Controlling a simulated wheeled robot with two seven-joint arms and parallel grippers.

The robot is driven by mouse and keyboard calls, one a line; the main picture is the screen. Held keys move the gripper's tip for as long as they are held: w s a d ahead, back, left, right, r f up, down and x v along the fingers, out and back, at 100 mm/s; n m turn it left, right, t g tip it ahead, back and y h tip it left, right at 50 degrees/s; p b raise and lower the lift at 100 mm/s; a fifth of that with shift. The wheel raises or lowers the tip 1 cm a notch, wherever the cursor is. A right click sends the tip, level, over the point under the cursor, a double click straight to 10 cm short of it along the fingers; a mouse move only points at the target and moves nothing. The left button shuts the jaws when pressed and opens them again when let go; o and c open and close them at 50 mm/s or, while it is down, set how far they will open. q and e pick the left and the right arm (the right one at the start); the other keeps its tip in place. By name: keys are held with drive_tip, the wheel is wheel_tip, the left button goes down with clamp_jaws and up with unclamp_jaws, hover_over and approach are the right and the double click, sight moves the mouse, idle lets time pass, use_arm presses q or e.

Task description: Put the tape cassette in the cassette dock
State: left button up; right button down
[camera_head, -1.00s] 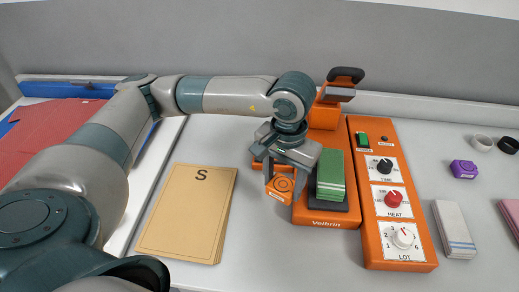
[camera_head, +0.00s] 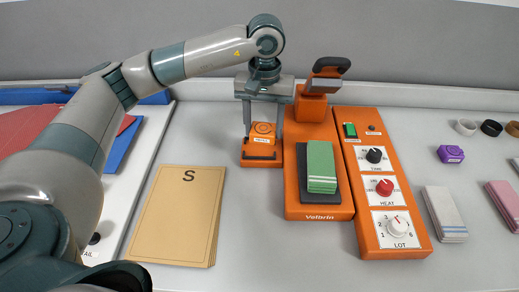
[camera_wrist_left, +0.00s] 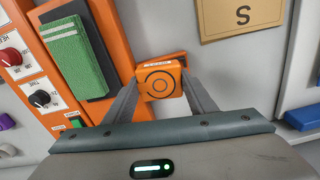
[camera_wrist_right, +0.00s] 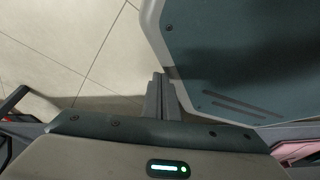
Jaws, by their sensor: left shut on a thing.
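The tape cassette (camera_head: 263,129) is a small orange block with dark rings and a white label. My left gripper (camera_head: 263,137) is shut on it, one finger on each side. In the left wrist view the cassette (camera_wrist_left: 159,84) shows between the fingers, rings facing the camera. The orange cassette dock (camera_head: 262,162) shows directly below the cassette in the head view, left of the press. I cannot tell whether the cassette touches the dock or hovers above it. My right gripper (camera_wrist_right: 162,95) shows only in its wrist view, fingers together and empty over the floor.
The orange press (camera_head: 319,211), with a dark handle and a folded green towel (camera_head: 321,167), stands just right of the dock. The control panel (camera_head: 379,218) is beside it. A tan card marked S (camera_head: 181,215) lies left.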

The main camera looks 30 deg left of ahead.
use_arm(q)
drive_tip(key=shift+n, duration=0.7)
drive_tip(key=w+a, duration=0.1)
drive_tip(key=w+r, duration=0.1)
drive_tip(key=w+a, duration=0.1)
drive_tip(key=shift+w+a+r, duration=0.15)
drive_tip(key=shift+a+r, duration=0.15)
drive_tip(key=shift+a, duration=0.05)
use_arm(e)
drive_tip(key=shift+w+a, duration=0.2)
drive_tip(key=shift+w, duration=0.2)
